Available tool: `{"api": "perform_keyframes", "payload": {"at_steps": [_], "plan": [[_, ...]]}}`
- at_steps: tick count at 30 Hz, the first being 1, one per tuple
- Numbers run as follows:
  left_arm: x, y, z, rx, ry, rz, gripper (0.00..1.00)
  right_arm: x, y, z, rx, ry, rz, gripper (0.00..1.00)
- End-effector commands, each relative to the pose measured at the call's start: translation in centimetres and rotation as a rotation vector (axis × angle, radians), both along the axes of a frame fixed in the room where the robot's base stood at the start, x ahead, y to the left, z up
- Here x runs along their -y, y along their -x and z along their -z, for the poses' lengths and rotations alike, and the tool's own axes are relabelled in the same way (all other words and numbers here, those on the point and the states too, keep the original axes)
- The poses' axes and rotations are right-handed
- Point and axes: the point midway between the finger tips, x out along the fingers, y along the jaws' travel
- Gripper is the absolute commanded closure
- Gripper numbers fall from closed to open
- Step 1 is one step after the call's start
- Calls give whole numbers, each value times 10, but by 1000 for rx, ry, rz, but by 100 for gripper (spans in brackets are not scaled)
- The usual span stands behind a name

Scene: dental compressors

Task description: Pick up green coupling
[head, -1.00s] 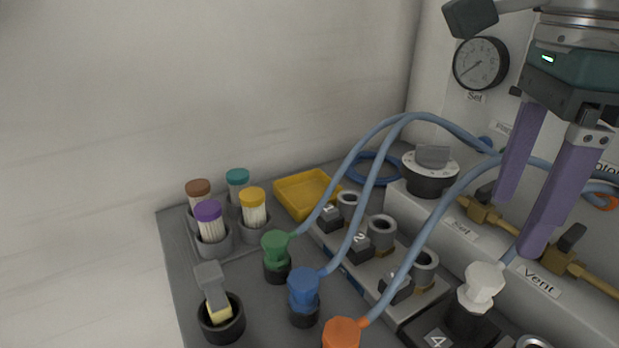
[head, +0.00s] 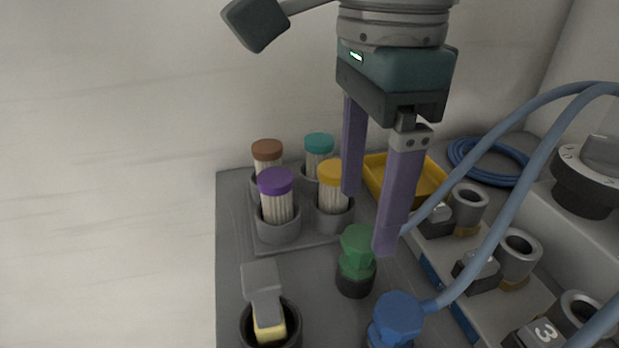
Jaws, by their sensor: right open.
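The green coupling (head: 357,250) stands upright in a dark round holder on the grey tray, with a pale blue hose leading from it up to the right. My right gripper (head: 368,225) hangs from the top of the head view, its two purple fingers pointing down and apart with nothing between them. The fingers are above and behind the coupling; the nearer fingertip appears close to its upper right side, and I cannot tell whether they touch. My left gripper is not in view.
The blue coupling (head: 397,318) stands just in front. Capped vials, including a purple-capped one (head: 277,199), stand behind to the left. A yellow tray (head: 433,183) lies behind. Numbered sockets (head: 518,252) and hoses crowd the right. A grey-handled tool (head: 263,290) stands at front left.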

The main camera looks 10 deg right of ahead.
Motion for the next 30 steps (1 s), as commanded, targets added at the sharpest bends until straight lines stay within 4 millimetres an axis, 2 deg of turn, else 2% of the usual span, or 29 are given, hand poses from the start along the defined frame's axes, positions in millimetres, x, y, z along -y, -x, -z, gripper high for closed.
{"api": "perform_keyframes", "payload": {"at_steps": [9, 18, 30], "plan": [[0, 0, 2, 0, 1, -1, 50, -1, 5, 46, -4, -1, 2, 21], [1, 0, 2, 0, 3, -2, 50, -1, 4, 52, 0, 0, -1, 21], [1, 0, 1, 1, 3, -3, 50, -1, 4, 52, 0, 0, 0, 65]]}}
